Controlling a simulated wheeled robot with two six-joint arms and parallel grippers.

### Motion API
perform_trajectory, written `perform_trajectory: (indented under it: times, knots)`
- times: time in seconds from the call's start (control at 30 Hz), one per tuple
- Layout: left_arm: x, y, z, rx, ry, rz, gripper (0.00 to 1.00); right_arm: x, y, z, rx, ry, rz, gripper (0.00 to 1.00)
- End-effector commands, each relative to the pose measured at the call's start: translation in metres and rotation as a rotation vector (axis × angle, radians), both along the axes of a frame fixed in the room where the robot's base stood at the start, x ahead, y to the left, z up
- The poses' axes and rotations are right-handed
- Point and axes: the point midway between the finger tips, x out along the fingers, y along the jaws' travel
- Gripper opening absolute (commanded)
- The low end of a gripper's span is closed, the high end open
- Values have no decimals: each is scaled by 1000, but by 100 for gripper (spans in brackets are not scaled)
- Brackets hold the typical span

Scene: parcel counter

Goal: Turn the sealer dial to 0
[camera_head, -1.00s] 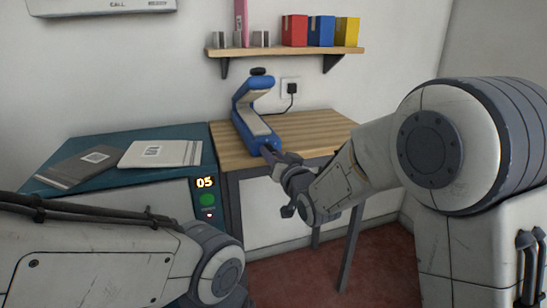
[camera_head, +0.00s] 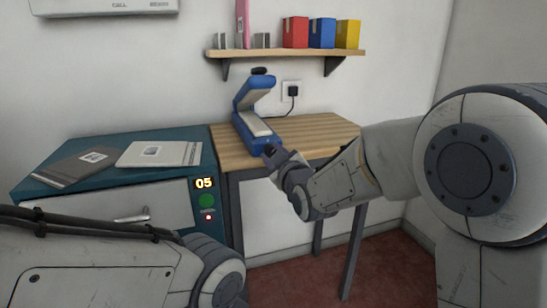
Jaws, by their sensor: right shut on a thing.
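The blue sealer (camera_head: 246,131) stands on the wooden table with its upper arm raised and a black knob (camera_head: 259,71) on top. Its dial is at the near end, hidden by my right gripper, so I cannot read its setting. My right gripper (camera_head: 272,153) is shut on the dial at that end, its arm coming in from the right. My left arm crosses the lower left; its gripper is out of the picture.
A teal counter (camera_head: 195,135) on the left bears two flat parcels (camera_head: 160,153) and a display reading 05 (camera_head: 204,183). A wall shelf (camera_head: 285,53) with coloured boxes hangs above the sealer. The wooden table top (camera_head: 310,128) is clear right of the sealer.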

Motion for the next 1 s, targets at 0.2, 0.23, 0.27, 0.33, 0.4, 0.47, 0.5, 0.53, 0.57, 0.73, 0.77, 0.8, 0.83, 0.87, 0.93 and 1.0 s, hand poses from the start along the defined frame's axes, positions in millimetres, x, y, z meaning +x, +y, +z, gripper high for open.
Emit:
perform_trajectory:
  times: [0.2,0.23,0.27,0.33,0.4,0.47,0.5,0.53,0.57,0.73,0.77,0.8,0.83,0.87,0.93,1.0]
  knots:
    - [0,0,-4,0,0,0,34,-1,1,-2,-196,-61,0,0]
    - [0,0,-5,0,0,0,34,-1,1,-2,-224,-70,1,0]
    - [0,0,-5,0,0,0,34,-1,1,-2,-251,-79,1,0]
    - [0,0,-5,0,0,0,34,-1,1,-2,-312,-98,1,0]
    - [0,0,-5,0,0,0,34,-1,2,-2,-372,-118,1,0]
    - [0,0,-5,0,0,0,34,-1,2,-2,-421,-134,2,0]
    - [0,0,-5,0,0,0,34,-1,2,-2,-453,-145,1,0]
    - [0,0,-4,0,0,0,34,-1,2,-2,-475,-152,1,0]
    - [0,0,-4,0,0,0,34,-1,2,-2,-497,-159,1,0]
    - [0,0,-3,0,0,0,34,-1,2,-2,-602,-193,1,0]
    - [0,0,-3,0,0,0,34,-1,2,-2,-618,-198,1,0]
    - [0,0,-3,0,0,0,34,-1,2,-2,-637,-204,1,0]
    - [0,0,-3,0,0,0,34,-1,2,-2,-649,-209,1,0]
    - [0,0,-3,0,0,0,34,-1,2,-2,-661,-212,1,0]
    - [0,0,-3,0,0,0,34,-1,2,-2,-685,-220,1,0]
    - [0,0,-2,0,0,0,34,-1,2,-2,-703,-225,1,0]
